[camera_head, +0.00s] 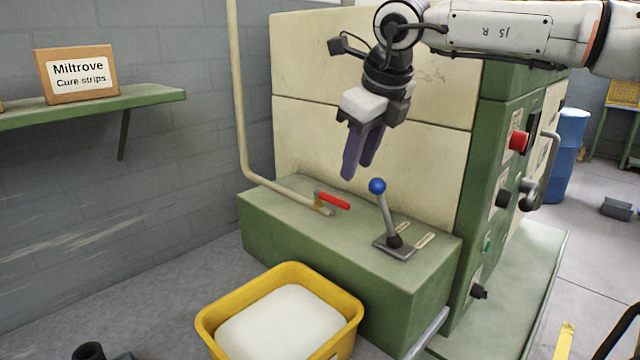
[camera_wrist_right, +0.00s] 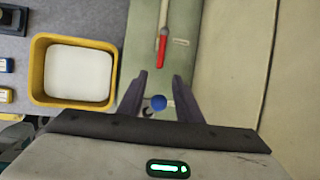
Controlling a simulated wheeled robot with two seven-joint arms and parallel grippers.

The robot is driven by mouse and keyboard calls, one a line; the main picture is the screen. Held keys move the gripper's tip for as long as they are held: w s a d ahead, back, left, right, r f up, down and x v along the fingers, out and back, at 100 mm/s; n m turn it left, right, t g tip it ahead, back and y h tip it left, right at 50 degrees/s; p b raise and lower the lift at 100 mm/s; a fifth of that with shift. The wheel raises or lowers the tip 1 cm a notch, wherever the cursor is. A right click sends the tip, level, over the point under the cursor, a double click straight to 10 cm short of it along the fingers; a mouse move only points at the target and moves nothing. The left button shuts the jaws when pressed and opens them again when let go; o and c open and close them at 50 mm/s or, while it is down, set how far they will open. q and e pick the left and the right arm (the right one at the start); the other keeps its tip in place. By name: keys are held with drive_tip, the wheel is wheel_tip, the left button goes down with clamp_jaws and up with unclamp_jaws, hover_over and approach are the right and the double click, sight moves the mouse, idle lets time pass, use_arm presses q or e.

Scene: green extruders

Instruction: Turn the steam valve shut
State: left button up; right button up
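The steam valve is at the end of a cream pipe on top of a green box; its red handle (camera_head: 332,200) points away from the pipe, roughly in line with it. The red handle also shows in the right wrist view (camera_wrist_right: 162,50), ahead of the fingers. My right gripper (camera_head: 358,170) is open and empty, fingers pointing down, above the box and apart from the handle. Its two fingers show in the right wrist view (camera_wrist_right: 159,88), with a blue knob in the gap beyond them. My left gripper is not in view.
A lever with the blue knob (camera_head: 377,186) stands on the box, right of the valve. A yellow tub (camera_head: 355,312) of white material stands in front. The cream machine panel (camera_head: 425,150) rises behind. A shelf (camera_head: 150,94) with a carton (camera_head: 75,74) is at left.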

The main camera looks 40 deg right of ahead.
sight(342, 201)
drive_tip(key=x, duration=0.7)
drive_tip(key=p+x, duration=0.1)
drive_tip(key=x, duration=0.2)
drive_tip(key=shift+w, duration=0.35)
clamp_jaws()
